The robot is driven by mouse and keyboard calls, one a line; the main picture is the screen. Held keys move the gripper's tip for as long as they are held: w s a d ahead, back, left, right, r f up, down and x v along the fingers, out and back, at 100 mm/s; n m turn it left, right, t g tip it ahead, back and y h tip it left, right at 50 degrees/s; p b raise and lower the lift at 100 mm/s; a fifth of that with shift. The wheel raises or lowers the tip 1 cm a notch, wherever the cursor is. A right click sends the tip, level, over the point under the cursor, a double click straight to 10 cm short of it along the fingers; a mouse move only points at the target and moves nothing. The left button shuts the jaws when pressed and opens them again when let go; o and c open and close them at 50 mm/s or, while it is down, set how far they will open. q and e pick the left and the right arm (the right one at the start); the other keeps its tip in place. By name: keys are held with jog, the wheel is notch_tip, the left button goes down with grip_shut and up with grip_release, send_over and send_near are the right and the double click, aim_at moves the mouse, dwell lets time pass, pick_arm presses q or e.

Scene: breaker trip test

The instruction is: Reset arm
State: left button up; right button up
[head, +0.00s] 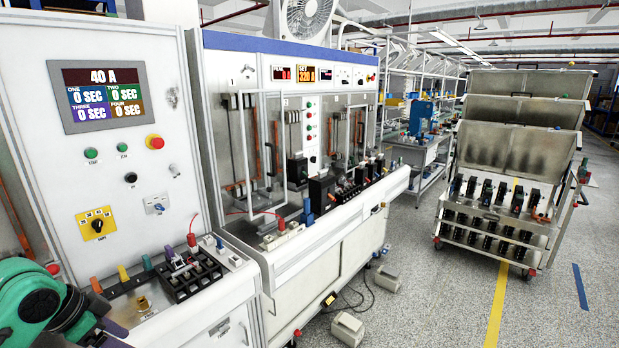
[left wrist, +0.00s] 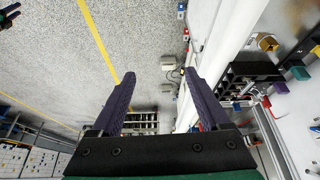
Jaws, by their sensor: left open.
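My left arm comes in at the lower left of the head view; its gripper lies mostly out of that picture. In the left wrist view my left gripper (left wrist: 160,100) is open and empty, its two dark fingers apart over the floor beside the bench edge. The test panel (head: 125,150) stands at the left with a display (head: 104,96) reading 40 A and 0 SEC in several fields. A black breaker block (head: 188,275) sits on the bench below the panel, with coloured terminals beside it. It also shows in the left wrist view (left wrist: 245,72). My right gripper is not in view.
A second test bench (head: 290,150) with wired rods and breakers stands behind. A metal cart (head: 515,170) with several breakers stands at the right. Grey foot pedals (head: 347,330) lie on the floor. The floor between bench and cart is mostly clear.

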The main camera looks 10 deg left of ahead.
pick_arm(q)
jog(key=a+f+n+y+b, duration=0.1)
jog(key=a+f+n, duration=0.3)
jog(key=f, duration=0.7)
jog(key=a+f+n+b, duration=0.2)
jog(key=a+f, duration=0.4)
jog(key=f, duration=0.5)
jog(key=s+f+n+y+b, duration=0.15)
jog(key=s+f, duration=0.35)
jog(key=f, duration=0.9)
jog(key=s+d+f+g+y+b, duration=0.1)
jog(key=s+d+f, duration=0.2)
jog(key=s+f, duration=0.45)
jog(key=s+d+f+g+b, duration=0.1)
jog(key=s+d+f, duration=0.35)
jog(key=f, duration=0.65)
jog(key=s+d+f+m, duration=0.2)
jog(key=s+d+f, duration=0.2)
jog(key=d, duration=0.3)
jog(key=s+d+f+m+g+b, duration=0.1)
jog(key=s+d+f+m, duration=0.1)
jog(key=s+d+f, duration=0.3)
jog(key=s+d+h, duration=0.1)
jog(key=s+d, duration=0.1)
jog(key=shift+s+d, duration=0.2)
jog(key=shift+s, duration=0.1)
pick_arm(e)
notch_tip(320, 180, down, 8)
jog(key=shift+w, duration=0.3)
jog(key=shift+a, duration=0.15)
